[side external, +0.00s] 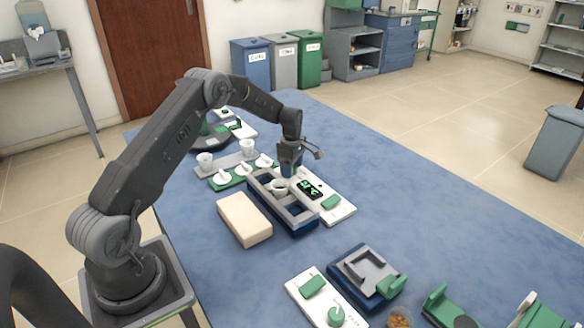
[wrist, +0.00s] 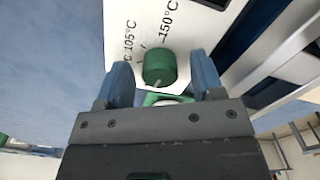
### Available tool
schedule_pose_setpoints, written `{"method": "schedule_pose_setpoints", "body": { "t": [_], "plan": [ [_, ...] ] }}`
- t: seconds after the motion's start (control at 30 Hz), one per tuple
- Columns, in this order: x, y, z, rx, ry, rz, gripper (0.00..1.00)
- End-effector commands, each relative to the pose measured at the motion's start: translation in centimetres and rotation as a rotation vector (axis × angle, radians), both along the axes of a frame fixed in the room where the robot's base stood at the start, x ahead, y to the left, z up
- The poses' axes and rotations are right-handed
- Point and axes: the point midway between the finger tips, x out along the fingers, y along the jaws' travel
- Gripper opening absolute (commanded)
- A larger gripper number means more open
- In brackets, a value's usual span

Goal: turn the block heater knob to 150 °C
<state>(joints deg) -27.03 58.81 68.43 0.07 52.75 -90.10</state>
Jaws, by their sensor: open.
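The green round knob (wrist: 158,66) is on a white panel (wrist: 185,25) in the wrist view. The panel is printed with "105°C" and "150°C" and thin tick lines. A short pale mark shows at the knob's lower edge; I cannot tell its exact setting. My gripper (wrist: 161,62) is open, its two blue fingers on either side of the knob, with visible gaps. I cannot tell how deep the fingertips reach. In the side view my gripper (side external: 290,160) is over the far end of the white panel (side external: 340,211) with a lit display (side external: 310,188), and it hides the knob.
White cups and lids stand behind. Another white panel (side external: 308,300) is at the front. The blue table (side external: 430,200) is clear at right.

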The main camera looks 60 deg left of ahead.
Motion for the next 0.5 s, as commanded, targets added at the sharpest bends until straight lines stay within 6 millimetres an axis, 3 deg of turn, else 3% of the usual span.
{"method": "schedule_pose_setpoints", "body": {
  "t": [0.33, 0.5],
  "plan": [
    [0.01, 0.00, -0.36, 0.000, -0.001, 0.000, 0.60],
    [0.01, 0.00, -0.34, 0.000, -0.001, 0.000, 0.44]
  ]
}}
